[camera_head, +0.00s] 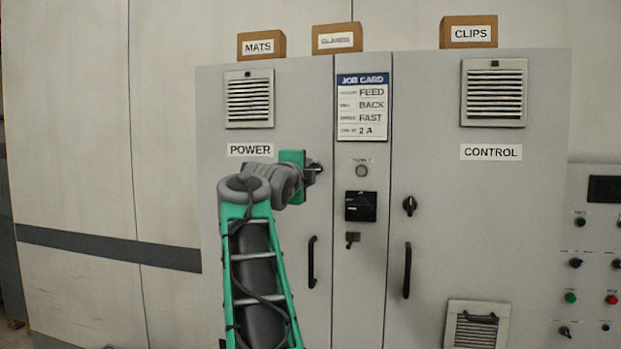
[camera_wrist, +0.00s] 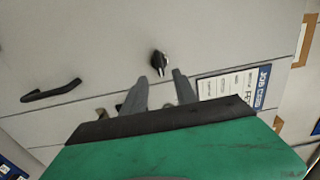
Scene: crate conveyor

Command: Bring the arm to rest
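My gripper (camera_head: 309,168) is at the right edge of the POWER door (camera_head: 228,200) of the grey cabinet, with my green arm reaching up from below. In the wrist view, its two grey fingers (camera_wrist: 158,76) stand apart with nothing between them. The black door knob (camera_wrist: 160,61) shows just beyond the fingertips. In the head view this knob is mostly hidden behind my gripper, and I cannot tell how wide the gap to it is.
A job card (camera_head: 362,108) and a black switch box (camera_head: 360,206) are right of my gripper. Black handles stick out on the POWER door (camera_head: 312,262) and CONTROL door (camera_head: 407,270). Boxes sit on top of the cabinet. Bare wall (camera_head: 90,150) lies to the left.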

